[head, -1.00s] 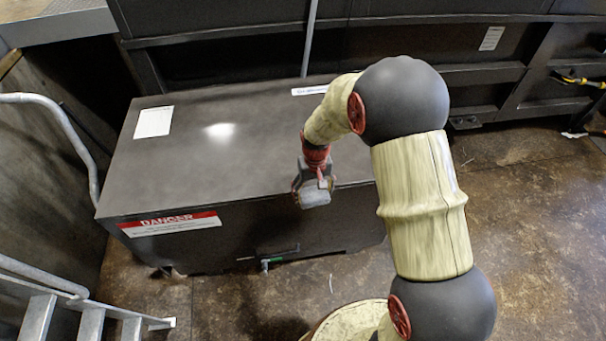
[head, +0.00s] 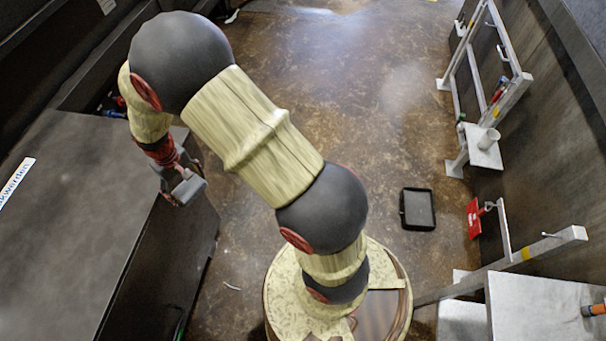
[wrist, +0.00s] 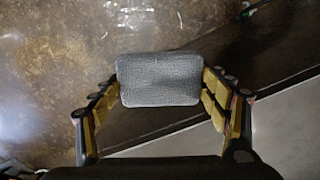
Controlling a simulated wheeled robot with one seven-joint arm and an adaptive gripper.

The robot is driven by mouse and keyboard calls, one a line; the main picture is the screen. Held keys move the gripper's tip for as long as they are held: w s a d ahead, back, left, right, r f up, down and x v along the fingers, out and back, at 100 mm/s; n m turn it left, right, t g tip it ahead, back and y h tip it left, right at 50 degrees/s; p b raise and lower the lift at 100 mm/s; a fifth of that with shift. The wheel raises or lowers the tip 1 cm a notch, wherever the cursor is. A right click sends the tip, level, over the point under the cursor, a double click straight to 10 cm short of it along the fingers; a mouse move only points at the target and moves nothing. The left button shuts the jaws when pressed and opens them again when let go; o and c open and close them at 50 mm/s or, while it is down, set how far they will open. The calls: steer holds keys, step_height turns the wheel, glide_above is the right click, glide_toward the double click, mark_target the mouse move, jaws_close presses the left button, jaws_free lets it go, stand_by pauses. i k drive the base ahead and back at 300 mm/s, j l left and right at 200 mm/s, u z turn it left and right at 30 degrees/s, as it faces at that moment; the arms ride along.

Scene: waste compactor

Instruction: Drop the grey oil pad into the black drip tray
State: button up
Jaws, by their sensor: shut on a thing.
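The grey oil pad (wrist: 160,79) is a rounded, textured block held between the two fingers of my gripper (wrist: 161,84) in the wrist view. In the head view my gripper (head: 182,190) holds the pad (head: 188,189) beside the edge of the dark cabinet, at the left. The black drip tray (head: 417,209) lies flat on the floor, right of my base, and looks empty. It is well apart from my gripper and does not show in the wrist view.
The dark cabinet (head: 60,190) fills the left side. A metal frame with a small shelf (head: 483,146) and a red sign (head: 475,218) stands along the right wall. A grey table (head: 540,305) is at the lower right. The brown floor (head: 330,90) between is mostly clear.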

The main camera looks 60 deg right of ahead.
mark_target(419, 211)
steer(key=z, duration=2)
steer(key=j+z, duration=0.15)
steer(key=z, duration=0.3)
steer(key=j+z, duration=0.2)
steer(key=z, duration=0.2)
steer(key=k+j+z, duration=0.1)
steer(key=z, duration=0.35)
steer(key=j+z, duration=0.15)
steer(key=z, duration=0.25)
steer(key=k, duration=0.05)
